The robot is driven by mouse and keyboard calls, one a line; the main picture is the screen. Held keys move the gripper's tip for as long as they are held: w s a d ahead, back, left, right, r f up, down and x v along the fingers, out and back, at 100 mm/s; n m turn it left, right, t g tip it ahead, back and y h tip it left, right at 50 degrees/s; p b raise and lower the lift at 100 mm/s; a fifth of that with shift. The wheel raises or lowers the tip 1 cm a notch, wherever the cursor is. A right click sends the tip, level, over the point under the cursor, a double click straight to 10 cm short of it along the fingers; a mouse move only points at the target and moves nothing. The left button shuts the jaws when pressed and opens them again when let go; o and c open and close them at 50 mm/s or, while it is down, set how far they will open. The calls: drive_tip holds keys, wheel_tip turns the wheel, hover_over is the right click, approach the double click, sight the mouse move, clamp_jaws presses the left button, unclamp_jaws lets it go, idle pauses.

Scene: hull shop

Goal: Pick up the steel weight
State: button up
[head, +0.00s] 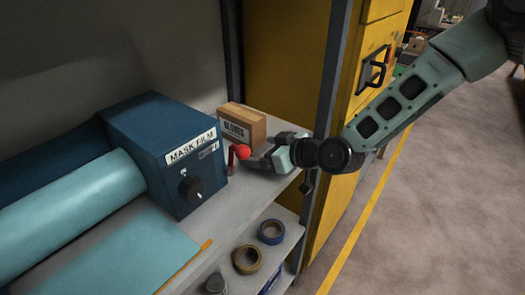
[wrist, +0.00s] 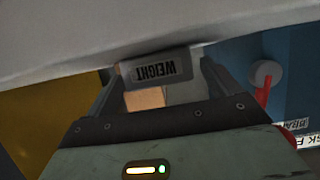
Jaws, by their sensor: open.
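The steel weight (wrist: 158,67) is a grey block with a dark WEIGHT label, upside down in the wrist view. It sits between the tips of the two fingers of my gripper (wrist: 163,80), and the fingers stand apart on either side of it. In the head view my gripper (head: 268,154) is low over the right end of the shelf, beside a red ball-ended lever (head: 242,153). There the weight cannot be told apart clearly from the dark fingers. Whether the fingers touch the weight cannot be told.
A blue MASK FILM machine (head: 165,150) is to the left. The shelf (head: 225,215) has a yellow cabinet (head: 350,100) at its right. Tape rolls (head: 247,259) lie on the lower shelf.

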drive_tip(key=shift+w+a, duration=0.1)
drive_tip(key=shift+a, duration=0.05)
drive_tip(key=c, duration=1.3)
drive_tip(key=shift+c, duration=0.9)
